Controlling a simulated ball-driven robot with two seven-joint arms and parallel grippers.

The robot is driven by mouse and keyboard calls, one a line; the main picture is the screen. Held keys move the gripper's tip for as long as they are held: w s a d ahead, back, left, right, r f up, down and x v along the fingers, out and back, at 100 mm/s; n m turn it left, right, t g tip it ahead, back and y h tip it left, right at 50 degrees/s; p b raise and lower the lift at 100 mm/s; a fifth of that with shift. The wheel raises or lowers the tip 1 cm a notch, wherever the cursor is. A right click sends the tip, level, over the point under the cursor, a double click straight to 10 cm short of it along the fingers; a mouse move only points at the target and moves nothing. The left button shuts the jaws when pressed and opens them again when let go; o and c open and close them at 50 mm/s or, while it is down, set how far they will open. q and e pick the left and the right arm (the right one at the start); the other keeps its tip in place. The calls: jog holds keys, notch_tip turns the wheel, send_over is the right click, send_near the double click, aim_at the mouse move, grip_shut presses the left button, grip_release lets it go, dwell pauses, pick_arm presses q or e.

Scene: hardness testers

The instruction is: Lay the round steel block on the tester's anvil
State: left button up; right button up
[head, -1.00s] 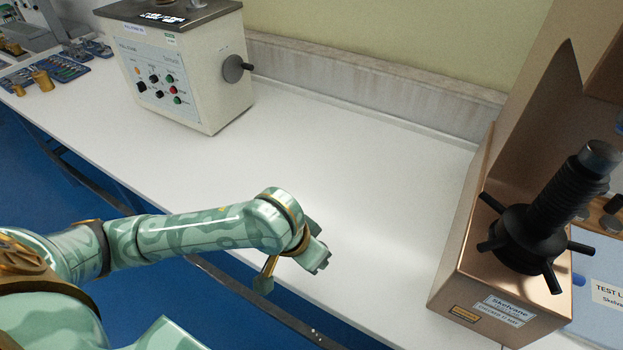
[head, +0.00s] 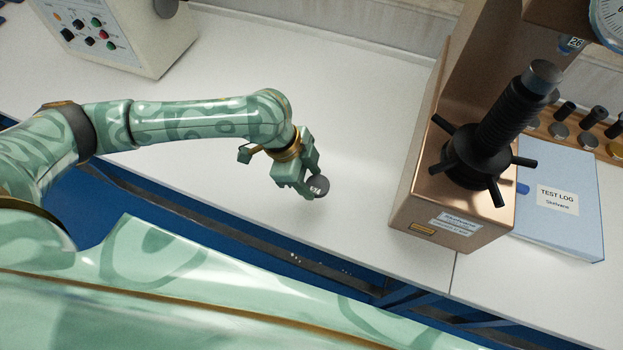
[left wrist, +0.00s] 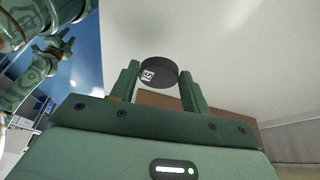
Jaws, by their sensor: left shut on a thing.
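The round steel block (head: 318,187) is a small dark grey disc with a white marking. My left gripper (head: 307,186) is shut on it and holds it over the front part of the white bench, left of the tester. The left wrist view shows the block (left wrist: 158,72) between the two fingertips (left wrist: 158,80). The copper-coloured tester (head: 425,190) stands at the right. Its anvil (head: 545,70) is the flat dark top of a black threaded screw, above a hub with several handles. The anvil top looks bare. My right gripper is not clearly seen in the head view.
A blue test log folder (head: 565,200) lies right of the tester. Behind it is a wooden rack (head: 600,135) with several dark pegs. A cream control box (head: 130,35) stands at the back left. The white bench (head: 350,110) between box and tester is clear.

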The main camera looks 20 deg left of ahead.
aim_at(312, 182)
pick_arm(q)
jog(key=shift+w+f+b, duration=0.4)
jog(key=shift+w+f, duration=0.6)
jog(key=shift+f, duration=0.15)
jog(key=f, duration=0.1)
jog(key=f+b, duration=0.2)
jog(key=shift+w+f, duration=0.3)
jog(key=shift+f, duration=0.1)
jog(key=shift+r, duration=0.1)
jog(key=o, duration=1.1)
jog(key=shift+o, duration=0.2)
